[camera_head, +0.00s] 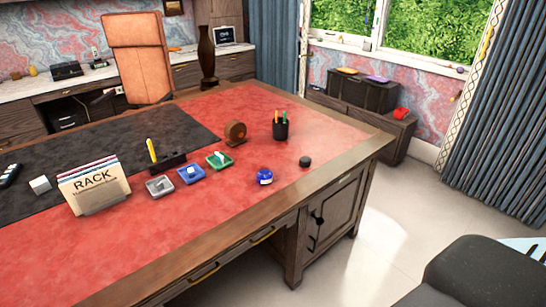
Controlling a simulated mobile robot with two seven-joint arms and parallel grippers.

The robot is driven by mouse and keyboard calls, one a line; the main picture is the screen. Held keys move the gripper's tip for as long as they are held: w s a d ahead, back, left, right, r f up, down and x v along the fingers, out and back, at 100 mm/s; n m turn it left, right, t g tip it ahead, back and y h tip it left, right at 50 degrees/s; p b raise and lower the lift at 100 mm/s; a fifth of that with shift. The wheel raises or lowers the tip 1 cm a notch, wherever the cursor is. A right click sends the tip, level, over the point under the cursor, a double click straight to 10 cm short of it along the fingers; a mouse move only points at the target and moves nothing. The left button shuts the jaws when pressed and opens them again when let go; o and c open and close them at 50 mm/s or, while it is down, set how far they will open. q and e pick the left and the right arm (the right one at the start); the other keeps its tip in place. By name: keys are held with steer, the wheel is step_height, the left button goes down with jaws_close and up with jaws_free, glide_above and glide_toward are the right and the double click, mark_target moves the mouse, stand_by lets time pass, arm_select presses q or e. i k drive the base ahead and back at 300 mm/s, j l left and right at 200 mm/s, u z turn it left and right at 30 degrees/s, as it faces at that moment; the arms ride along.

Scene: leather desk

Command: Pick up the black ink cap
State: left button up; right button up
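A small round black ink cap (305,161) lies on the red leather desk top (330,135), near its right end. A blue ink bottle (265,177) stands to the left of the cap and a little nearer to me, apart from it. Neither of my grippers shows in the head view.
A black pen cup (281,128) stands behind the cap. Small grey, blue and green trays (191,174), a rack of papers (94,187) and a brown round object (235,133) stand further left. A dark chair (480,275) is at lower right. The desk around the cap is clear.

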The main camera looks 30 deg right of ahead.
mark_target(305, 162)
steer(key=i+l+u, duration=0.1)
steer(key=l+u, duration=0.15)
steer(key=l, duration=0.2)
steer(key=l+u, duration=0.55)
steer(key=l, duration=1.7)
steer(key=k+l+u, duration=0.1)
steer(key=l, duration=0.85)
